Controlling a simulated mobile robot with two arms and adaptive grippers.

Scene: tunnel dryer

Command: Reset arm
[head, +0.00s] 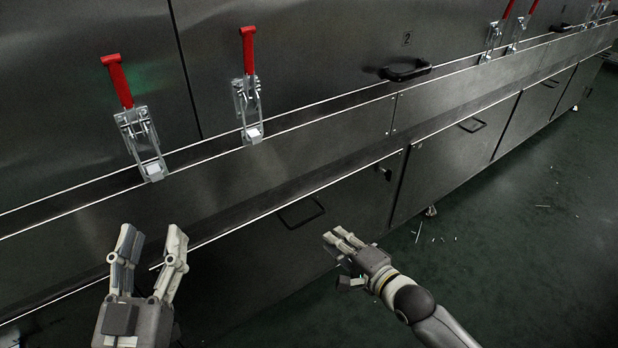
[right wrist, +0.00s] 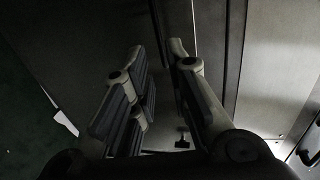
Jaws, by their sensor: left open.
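My left gripper (head: 150,238) is open and empty in the head view, at the lower left. Its two fingers point up, in front of the metal dryer panel. My right gripper (head: 338,238) is near the middle bottom, in front of the lower doors, with its fingers pointing to the left. In the right wrist view the right gripper (right wrist: 160,56) has a gap between its two fingers and nothing in it. Neither gripper visibly holds or touches a latch or a handle.
Red-handled latches (head: 118,82) (head: 248,50) are on the dryer wall (head: 300,45), with more at the far right. Black handles show on an upper panel (head: 405,72) and a lower door (head: 300,212). The green floor (head: 540,240) at right is open, with small pale scraps (head: 418,232).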

